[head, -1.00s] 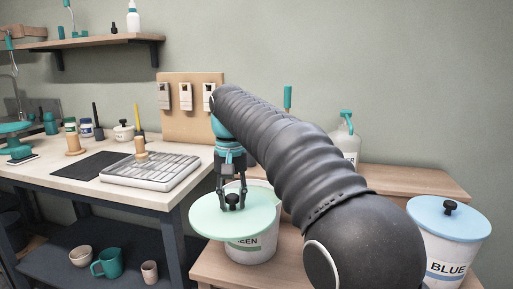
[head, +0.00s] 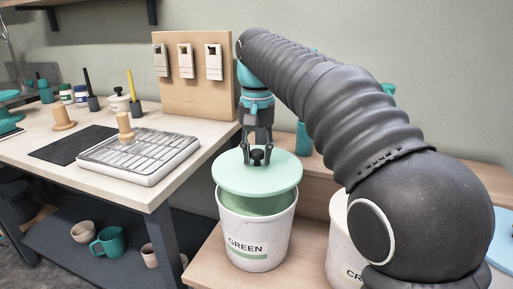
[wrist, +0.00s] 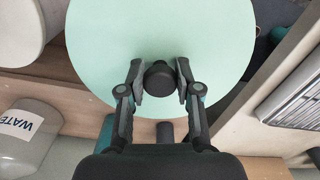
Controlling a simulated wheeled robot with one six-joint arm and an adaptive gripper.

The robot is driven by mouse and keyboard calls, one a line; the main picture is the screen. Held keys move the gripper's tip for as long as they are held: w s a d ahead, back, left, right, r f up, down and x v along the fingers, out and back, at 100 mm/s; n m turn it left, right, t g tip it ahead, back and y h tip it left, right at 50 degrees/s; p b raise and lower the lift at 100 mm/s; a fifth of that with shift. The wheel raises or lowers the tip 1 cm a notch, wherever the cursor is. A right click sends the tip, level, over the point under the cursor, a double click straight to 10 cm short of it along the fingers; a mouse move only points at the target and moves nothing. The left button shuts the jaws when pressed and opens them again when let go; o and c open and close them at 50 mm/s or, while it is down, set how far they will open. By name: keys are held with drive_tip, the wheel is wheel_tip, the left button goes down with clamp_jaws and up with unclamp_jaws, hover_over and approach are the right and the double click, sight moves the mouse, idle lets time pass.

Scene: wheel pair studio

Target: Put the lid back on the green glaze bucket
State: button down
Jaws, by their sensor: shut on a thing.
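The pale green round lid (head: 240,180) with a black knob is held over the white bucket labelled GREEN (head: 280,240). Green shows inside the bucket beneath the lid's front edge, so the lid does not close the front of the rim. A gap at the back is hidden. My gripper (head: 257,158) is shut on the lid's knob from above. In the wrist view, its two fingers stand either side of the black knob (wrist: 160,82), and the lid (wrist: 160,28) hides the bucket below.
A second white bucket (head: 340,245) stands close to the right, partly behind my arm. The worktable with a grey ribbed tray (head: 140,155) is at left. In the wrist view, a container labelled WATER (wrist: 25,140) stands at lower left.

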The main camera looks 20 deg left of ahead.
sight(257, 160)
drive_tip(key=shift+f+b, duration=1.9)
drive_tip(key=shift+f, duration=0.6)
drive_tip(key=shift+s+p, duration=0.25)
drive_tip(key=shift+p, duration=0.25)
drive_tip(key=shift+f+p, duration=0.15)
drive_tip(key=shift+p, duration=0.4)
idle(1.1)
drive_tip(key=shift+c, duration=1.2)
unclamp_jaws()
drive_tip(key=shift+r+p, duration=0.95)
drive_tip(key=shift+r, duration=2.55)
